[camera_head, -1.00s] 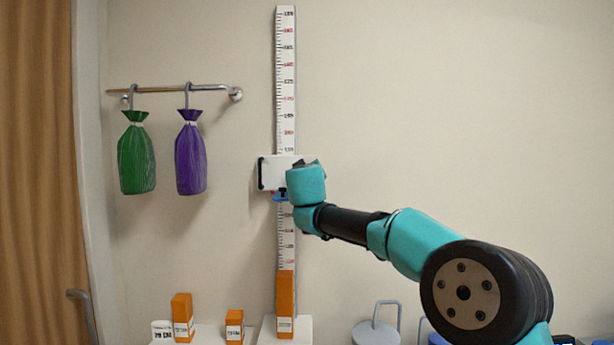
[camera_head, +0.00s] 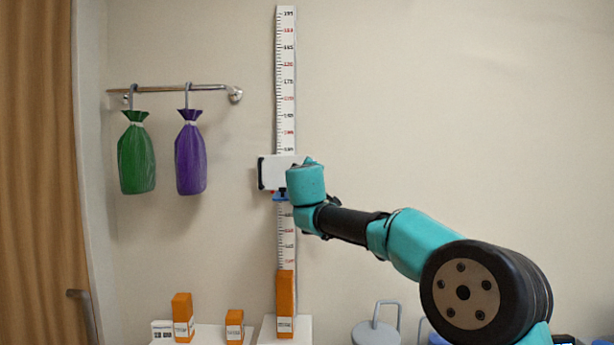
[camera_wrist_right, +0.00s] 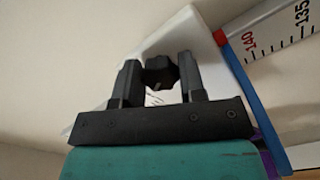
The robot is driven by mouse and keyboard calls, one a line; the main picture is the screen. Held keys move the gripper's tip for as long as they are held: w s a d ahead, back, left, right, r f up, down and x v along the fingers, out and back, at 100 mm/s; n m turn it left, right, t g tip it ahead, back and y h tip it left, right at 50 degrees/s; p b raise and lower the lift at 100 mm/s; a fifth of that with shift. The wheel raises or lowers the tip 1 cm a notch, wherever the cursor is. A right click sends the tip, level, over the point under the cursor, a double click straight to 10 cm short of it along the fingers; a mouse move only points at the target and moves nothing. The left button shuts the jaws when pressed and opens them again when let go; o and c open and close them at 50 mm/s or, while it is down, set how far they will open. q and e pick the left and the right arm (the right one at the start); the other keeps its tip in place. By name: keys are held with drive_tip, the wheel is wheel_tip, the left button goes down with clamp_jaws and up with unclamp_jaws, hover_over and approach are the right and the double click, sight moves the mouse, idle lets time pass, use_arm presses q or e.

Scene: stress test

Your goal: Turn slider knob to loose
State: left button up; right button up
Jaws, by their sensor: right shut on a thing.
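The slider (camera_head: 272,172), a white block with a dark left edge and a blue lower edge, sits on the upright ruler (camera_head: 286,80) on the wall. In the right wrist view the slider's white face (camera_wrist_right: 190,40) shows behind a black knob (camera_wrist_right: 160,72). My right gripper (camera_wrist_right: 158,80) is shut on the knob, one finger on each side of it. In the head view my right wrist hides the knob and the fingertips. Any marking for loose is too small or hidden to read. My left gripper is not in view.
An orange block (camera_head: 285,300) stands at the ruler's foot. Two smaller orange blocks (camera_head: 182,316) (camera_head: 234,326) stand at its left. A green bag (camera_head: 136,158) and a purple bag (camera_head: 190,158) hang from a wall rail (camera_head: 165,89). The wall right of the ruler is clear.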

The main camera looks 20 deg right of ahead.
drive_tip(key=n, duration=1.2)
idle(0.4)
drive_tip(key=o, duration=0.9)
drive_tip(key=shift+s, duration=0.1)
drive_tip(key=v, duration=1.7)
drive_tip(key=shift+s+a+r, duration=0.1)
drive_tip(key=shift+a, duration=0.05)
